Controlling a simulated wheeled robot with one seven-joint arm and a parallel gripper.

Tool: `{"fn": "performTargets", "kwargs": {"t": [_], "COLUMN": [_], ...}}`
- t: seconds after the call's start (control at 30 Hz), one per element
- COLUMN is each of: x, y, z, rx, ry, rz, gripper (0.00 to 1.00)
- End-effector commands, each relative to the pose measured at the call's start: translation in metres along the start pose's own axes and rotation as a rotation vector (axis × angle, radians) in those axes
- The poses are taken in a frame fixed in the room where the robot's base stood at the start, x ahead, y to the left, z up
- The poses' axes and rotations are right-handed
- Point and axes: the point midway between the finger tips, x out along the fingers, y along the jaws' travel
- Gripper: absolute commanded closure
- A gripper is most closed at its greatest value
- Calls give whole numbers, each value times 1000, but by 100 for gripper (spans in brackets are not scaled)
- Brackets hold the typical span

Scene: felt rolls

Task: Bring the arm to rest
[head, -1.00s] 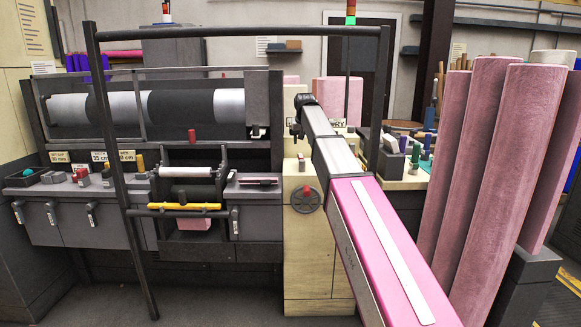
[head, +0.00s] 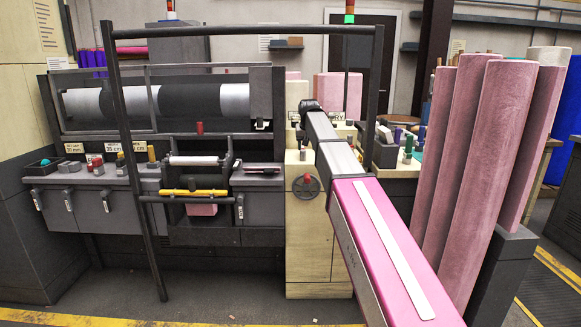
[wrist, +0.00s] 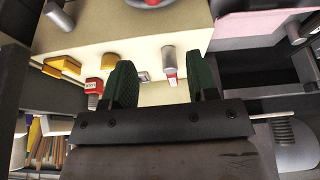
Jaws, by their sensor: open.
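My pink and grey arm reaches forward from the lower right in the head view, its far end in front of the cream cabinet. My gripper (wrist: 160,84) shows in the wrist view with its two dark green fingers spread apart. I see nothing held between them. Beyond the fingers is a cream surface with a small grey cylinder with a red part (wrist: 169,64) and a red labelled piece (wrist: 94,87). In the head view the fingers are too small or hidden to make out.
A dark frame (head: 138,170) stands at the left before the roller machine (head: 190,102). Pink felt rolls (head: 487,165) stand upright close to the right of my arm. A red-hubbed handwheel (head: 306,186) is on the cream cabinet (head: 308,240). Floor shows in front.

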Motion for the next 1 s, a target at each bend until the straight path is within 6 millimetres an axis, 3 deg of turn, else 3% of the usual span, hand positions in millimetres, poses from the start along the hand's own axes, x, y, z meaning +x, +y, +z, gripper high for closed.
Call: {"fn": "performTargets", "kwargs": {"t": [0.37,0.47,0.7,1.0], "x": [68,94,159,213], "y": [23,32,57,82], "z": [75,111,214,347], "rx": [6,9,17,30], "ry": [-59,-85,-160,-253], "rz": [6,8,12,12], "gripper": [47,47,47,47]}}
